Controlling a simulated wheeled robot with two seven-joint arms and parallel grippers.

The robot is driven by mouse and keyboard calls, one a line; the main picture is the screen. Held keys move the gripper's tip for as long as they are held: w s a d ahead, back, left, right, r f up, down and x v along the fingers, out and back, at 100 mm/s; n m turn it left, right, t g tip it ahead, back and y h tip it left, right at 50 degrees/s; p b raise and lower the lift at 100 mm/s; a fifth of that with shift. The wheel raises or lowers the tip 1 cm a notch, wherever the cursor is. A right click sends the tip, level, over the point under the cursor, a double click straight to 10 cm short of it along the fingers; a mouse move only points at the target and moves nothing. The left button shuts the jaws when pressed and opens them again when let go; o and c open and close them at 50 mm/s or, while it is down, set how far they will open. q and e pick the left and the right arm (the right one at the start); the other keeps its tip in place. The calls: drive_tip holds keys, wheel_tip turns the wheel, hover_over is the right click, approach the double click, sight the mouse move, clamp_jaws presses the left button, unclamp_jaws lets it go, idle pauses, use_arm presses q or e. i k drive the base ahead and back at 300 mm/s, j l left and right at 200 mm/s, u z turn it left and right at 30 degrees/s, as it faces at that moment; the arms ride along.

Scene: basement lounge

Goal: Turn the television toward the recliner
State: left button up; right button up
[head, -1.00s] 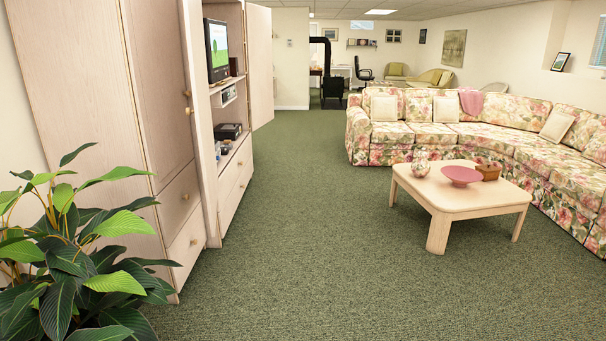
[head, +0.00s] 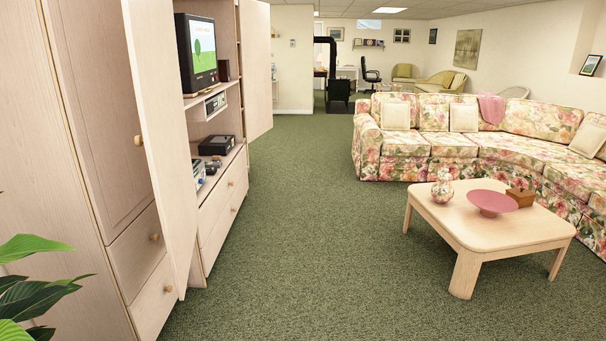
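The television (head: 197,50) stands on an upper shelf of the pale wood cabinet on the left, its lit screen facing right and partly toward me. The open cabinet door (head: 165,130) nearest me hides part of the cabinet's inside. I cannot make out a recliner for certain; green-yellow armchairs (head: 440,79) stand at the far back. Neither of my grippers is in view.
A floral sectional sofa (head: 455,145) runs along the right. A low wooden coffee table (head: 455,222) with a vase, a pink bowl and a small box stands before it. A leafy plant (head: 35,290) is at lower left. Green carpet between cabinet and table is clear.

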sight(196, 35)
drive_tip(key=i, duration=2.9)
drive_tip(key=i+u, duration=0.1)
drive_tip(key=i, duration=0.6)
drive_tip(key=i+l+u, duration=0.1)
drive_tip(key=i, duration=0.6)
drive_tip(key=i+l+u, duration=0.2)
drive_tip(key=i+u, duration=0.25)
drive_tip(key=i+l+u, duration=1.15)
drive_tip(key=l+u, duration=0.15)
